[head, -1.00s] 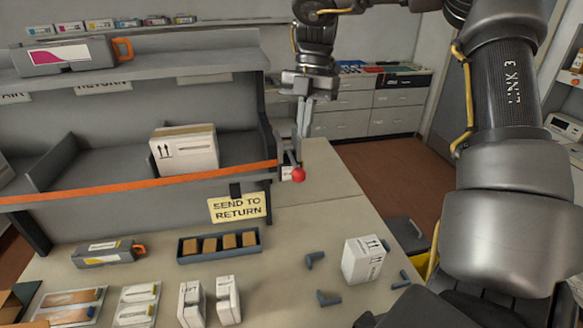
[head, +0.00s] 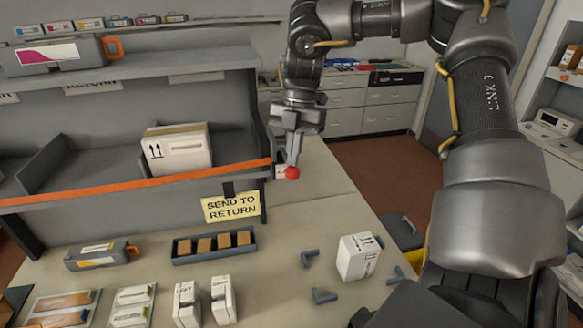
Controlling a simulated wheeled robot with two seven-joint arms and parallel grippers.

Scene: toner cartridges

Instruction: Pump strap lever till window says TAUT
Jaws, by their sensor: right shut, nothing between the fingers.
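The orange strap (head: 120,183) runs across the front of the shelf bay, in front of a white carton (head: 178,152) with up arrows. At its right end is the strap lever, of which the red ball knob (head: 292,173) shows best. A small pale plate (head: 280,172) sits just left of the knob; any wording on it is too small to read. My right gripper (head: 293,158) points down, shut and empty, with its fingertips right above or at the knob. I cannot tell whether they touch. My left gripper is out of view.
A yellow SEND TO RETURN sign (head: 231,206) hangs below the strap. On the table are a dark tray (head: 214,257) of brown blocks, a toner cartridge (head: 103,256), small white boxes, a white carton (head: 358,257) and grey corner brackets. The table beside the lever is clear.

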